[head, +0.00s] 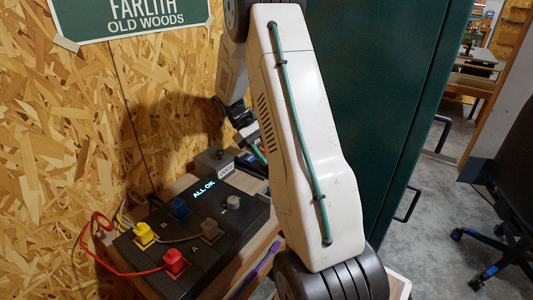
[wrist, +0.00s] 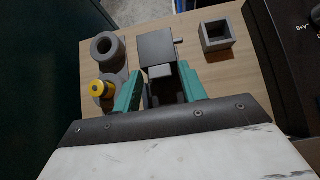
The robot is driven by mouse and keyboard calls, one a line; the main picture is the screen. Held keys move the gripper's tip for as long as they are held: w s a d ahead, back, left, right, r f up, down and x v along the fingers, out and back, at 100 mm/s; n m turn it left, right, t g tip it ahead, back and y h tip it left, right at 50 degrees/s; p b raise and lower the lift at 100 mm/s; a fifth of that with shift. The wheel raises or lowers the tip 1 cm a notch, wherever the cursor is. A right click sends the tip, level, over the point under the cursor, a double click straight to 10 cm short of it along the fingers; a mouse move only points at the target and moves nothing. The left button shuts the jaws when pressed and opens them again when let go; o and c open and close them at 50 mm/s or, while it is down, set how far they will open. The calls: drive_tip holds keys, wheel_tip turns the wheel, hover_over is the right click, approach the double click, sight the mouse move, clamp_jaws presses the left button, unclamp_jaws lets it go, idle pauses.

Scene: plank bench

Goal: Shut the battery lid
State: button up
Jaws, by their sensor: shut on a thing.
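In the wrist view, a dark grey battery box stands on the plank bench between my gripper's (wrist: 160,72) two teal fingers. Its flat dark top plate, which looks like the lid (wrist: 157,46), lies beyond the fingertips; I cannot tell how far it is open. A lighter grey block sits between the fingertips, and my gripper is shut on this part of the box. A yellow-topped battery (wrist: 101,88) stands in a grey holder left of the fingers. In the head view my white arm hides most of the gripper and the box.
A grey square cup (wrist: 217,37) stands right of the box, and a grey ring-shaped holder (wrist: 104,47) left. A green cabinet (head: 390,90) rises on the right.

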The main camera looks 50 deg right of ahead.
drive_tip(key=o, duration=0.6)
drive_tip(key=shift+r, duration=0.55)
drive_tip(key=r, duration=0.2)
drive_tip(key=shift+s+a+r, duration=0.15)
drive_tip(key=shift+s+r, duration=0.05)
drive_tip(key=shift+r, duration=0.15)
drive_tip(key=s+a, duration=0.2)
drive_tip(key=s, duration=0.2)
drive_tip(key=s+a, duration=0.3)
drive_tip(key=s, duration=0.2)
drive_tip(key=s+a+r, duration=0.1)
drive_tip(key=s+a, duration=0.1)
drive_tip(key=s, duration=0.2)
drive_tip(key=shift+s+a, duration=0.2)
drive_tip(key=shift+s, duration=0.1)
